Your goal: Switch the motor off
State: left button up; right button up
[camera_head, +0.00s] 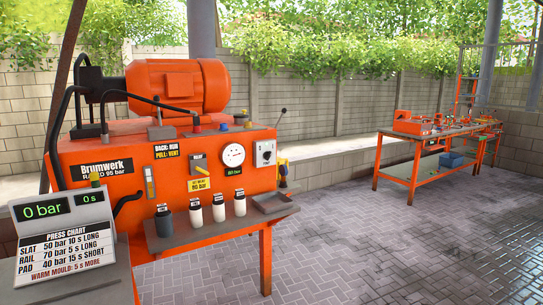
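The orange motor (178,86) lies on top of the orange Brumwerk press unit (90,160), at the left of the head view. A pale switch plate (265,153) with a dark knob is on the unit's front, right of the round white gauge (233,155). It looks like the motor switch, but its markings are too small to read, so I cannot tell its setting. A display (44,210) reads "0 bar" and "0 s". Neither of my grippers is in view.
A grey shelf (205,236) juts from the unit's front, with several white and dark containers. An orange workbench (416,138) with small items stands further right. The paved floor (350,240) between is clear.

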aim_at(267, 155)
jog(key=i+l, duration=0.25)
jog(key=l, duration=0.15)
jog(key=i+l+z, duration=0.1)
jog(key=i+l, duration=0.15)
jog(key=l, duration=0.15)
jog(key=i+l+z, duration=0.2)
jog(key=i, duration=0.3)
jog(key=i+l+z, duration=0.15)
jog(key=i, duration=0.4)
